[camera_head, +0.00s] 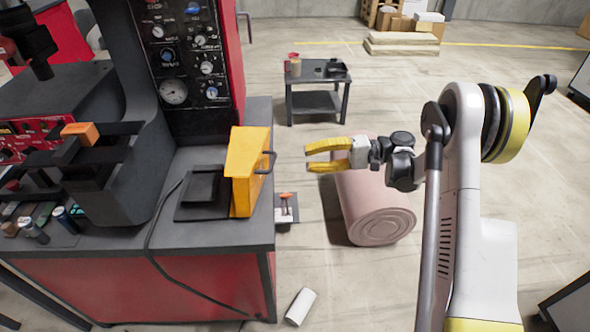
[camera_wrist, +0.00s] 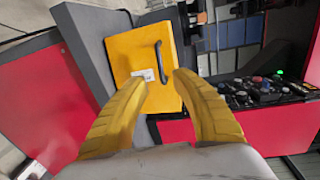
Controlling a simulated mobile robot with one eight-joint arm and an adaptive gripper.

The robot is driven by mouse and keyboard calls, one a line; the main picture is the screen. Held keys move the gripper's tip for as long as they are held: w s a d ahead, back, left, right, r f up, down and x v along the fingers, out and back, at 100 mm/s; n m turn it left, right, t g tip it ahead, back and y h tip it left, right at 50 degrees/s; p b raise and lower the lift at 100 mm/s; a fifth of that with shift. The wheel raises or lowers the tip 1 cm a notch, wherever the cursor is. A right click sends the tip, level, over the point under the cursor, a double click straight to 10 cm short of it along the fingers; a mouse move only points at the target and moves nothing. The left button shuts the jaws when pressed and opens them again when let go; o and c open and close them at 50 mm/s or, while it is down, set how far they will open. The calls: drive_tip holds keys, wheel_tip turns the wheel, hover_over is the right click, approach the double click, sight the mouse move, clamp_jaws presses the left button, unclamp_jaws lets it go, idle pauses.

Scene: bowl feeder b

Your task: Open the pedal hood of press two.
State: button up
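The yellow pedal hood (camera_head: 246,172) stands at the right edge of the press table, beside a black pedal (camera_head: 201,187). Its dark handle (camera_head: 267,163) is on the side facing my gripper. The wrist view shows the hood's yellow face (camera_wrist: 134,50) with a white label and the upright handle (camera_wrist: 161,62). My gripper (camera_head: 308,157) is open and empty, to the right of the handle with a gap between. In the wrist view the handle lies between and beyond the yellow fingertips (camera_wrist: 161,78). Whether the hood is fully shut over its pedal is unclear.
The dark press with gauges (camera_head: 180,60) rises behind the hood. A cable (camera_head: 150,235) runs over the table front. A pink drum (camera_head: 372,205) lies under my gripper, and a small dark table (camera_head: 318,75) stands behind. A white cylinder (camera_head: 300,306) lies on the floor.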

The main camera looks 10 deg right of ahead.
sight(272, 161)
drive_tip(key=a+b, duration=0.1)
drive_tip(key=a, duration=0.2)
drive_tip(key=a+b, duration=0.1)
drive_tip(key=a, duration=0.3)
drive_tip(key=a+f+b, duration=0.1)
drive_tip(key=a, duration=0.2)
drive_tip(key=shift+w+a, duration=0.3)
drive_tip(key=shift+a, duration=0.05)
clamp_jaws()
